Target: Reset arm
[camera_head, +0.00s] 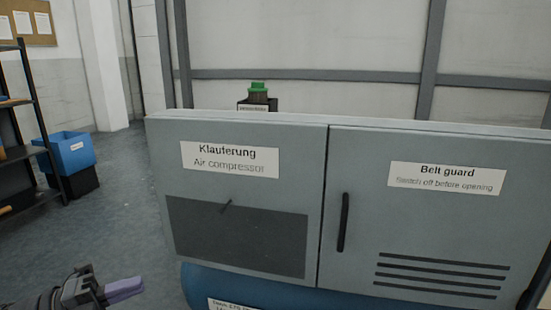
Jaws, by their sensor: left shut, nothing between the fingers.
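My left gripper (122,288) is at the lower left, with its pale purple fingers pointing right. Its fingers are shut with nothing held. It is over the floor, to the left of the grey compressor cabinet (300,180) and apart from it in the picture. My right gripper cannot be made out.
The cabinet has a belt guard door with a black handle (343,222), and a blue tank (270,299) below. A blue bin (70,151) and a black shelf (32,110) are left. Floor between is clear.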

